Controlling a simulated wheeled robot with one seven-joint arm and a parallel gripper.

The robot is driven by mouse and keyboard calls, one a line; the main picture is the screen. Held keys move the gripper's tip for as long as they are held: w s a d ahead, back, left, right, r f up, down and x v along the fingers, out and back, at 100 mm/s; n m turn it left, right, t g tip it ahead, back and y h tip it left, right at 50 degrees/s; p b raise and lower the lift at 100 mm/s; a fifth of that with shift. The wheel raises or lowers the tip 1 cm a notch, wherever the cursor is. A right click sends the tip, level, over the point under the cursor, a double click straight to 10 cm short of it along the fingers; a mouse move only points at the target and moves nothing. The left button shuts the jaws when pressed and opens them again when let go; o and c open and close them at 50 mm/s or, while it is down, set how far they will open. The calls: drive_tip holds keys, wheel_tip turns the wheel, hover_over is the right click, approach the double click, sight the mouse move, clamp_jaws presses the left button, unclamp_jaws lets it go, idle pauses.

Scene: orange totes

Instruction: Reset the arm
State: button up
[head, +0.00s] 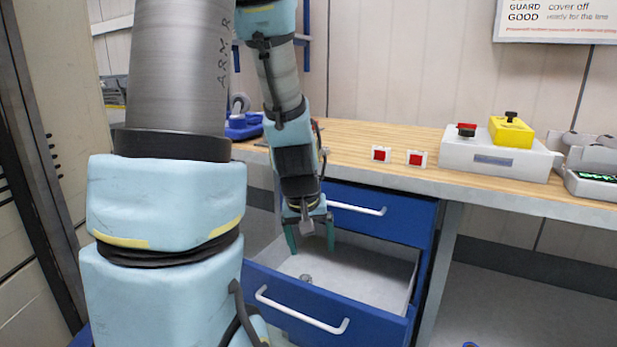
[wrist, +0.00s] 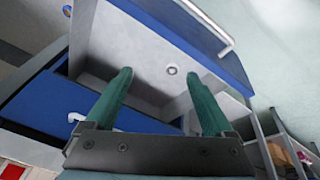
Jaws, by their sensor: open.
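My gripper (head: 311,238) has green fingers and hangs pointing down over an open blue drawer (head: 320,312) under the workbench. The fingers are spread with nothing between them. In the wrist view my gripper (wrist: 158,95) shows both fingers apart above the pale drawer floor. A small round metal ring (head: 305,278) lies in the drawer; it also shows in the wrist view (wrist: 172,70), beyond the fingertips and apart from them. My blue arm fills the left of the head view and hides part of the bench.
A closed blue drawer (head: 385,214) sits above the open one. On the wooden benchtop (head: 350,140) are two red-and-white square pieces (head: 381,154), a white box (head: 490,158) with red and yellow parts, and a grey device (head: 596,180) at the right.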

drive_tip(key=s+a+r+m+g+y, duration=0.1)
drive_tip(key=s+a+g, duration=0.1)
drive_tip(key=s+a, duration=0.55)
wheel_tip(320, 180, up, 17)
drive_tip(key=w+p, duration=0.1)
drive_tip(key=p, duration=1.5)
drive_tip(key=shift+f, duration=0.2)
